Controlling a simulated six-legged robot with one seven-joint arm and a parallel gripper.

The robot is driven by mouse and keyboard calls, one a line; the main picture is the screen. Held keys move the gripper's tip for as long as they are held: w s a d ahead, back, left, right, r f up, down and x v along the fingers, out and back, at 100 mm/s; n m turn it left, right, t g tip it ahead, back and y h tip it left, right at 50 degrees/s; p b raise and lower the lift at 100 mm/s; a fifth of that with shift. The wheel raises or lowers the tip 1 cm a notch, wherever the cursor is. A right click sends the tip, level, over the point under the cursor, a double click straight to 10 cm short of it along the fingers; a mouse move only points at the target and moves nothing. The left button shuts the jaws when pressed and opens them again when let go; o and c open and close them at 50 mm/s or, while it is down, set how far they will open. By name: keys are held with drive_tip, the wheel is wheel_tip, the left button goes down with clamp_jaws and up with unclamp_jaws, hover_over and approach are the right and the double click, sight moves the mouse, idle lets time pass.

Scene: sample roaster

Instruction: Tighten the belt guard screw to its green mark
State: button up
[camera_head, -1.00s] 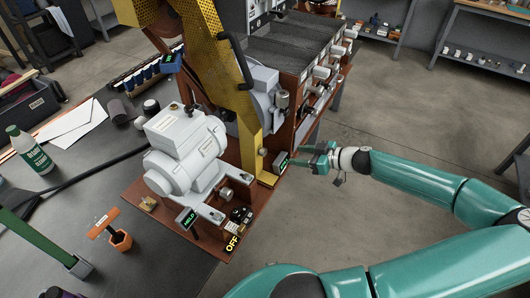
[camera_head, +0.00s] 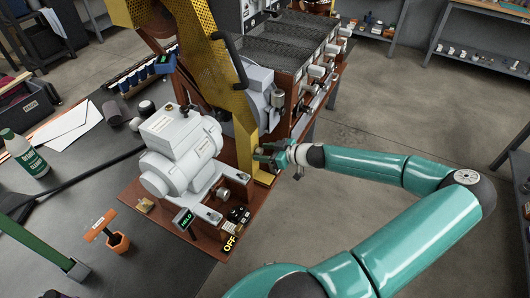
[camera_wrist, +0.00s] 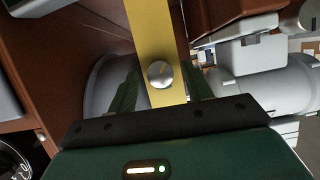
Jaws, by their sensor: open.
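The yellow belt guard (camera_head: 247,140) stands upright beside the grey motor, its foot on the red-brown base. A round silver screw (camera_wrist: 160,74) is on the guard's yellow strip in the wrist view. My gripper (camera_head: 262,153) is at the lower part of the guard, on its right side. In the wrist view, my gripper's two dark green fingers (camera_wrist: 163,88) are open, one on each side of the yellow strip and the screw. I cannot tell whether they touch the screw. A green mark is not visible in the wrist view.
The grey motor (camera_head: 183,150) is left of the guard, with a small display (camera_head: 185,221) and a control marked OFF (camera_head: 230,243) in front. The roaster's sample drums (camera_head: 320,68) are at the back. A green bottle (camera_head: 24,153) stands on the bench at left.

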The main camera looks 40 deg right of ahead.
drive_tip(key=c, duration=1)
drive_tip(key=shift+o, duration=0.2)
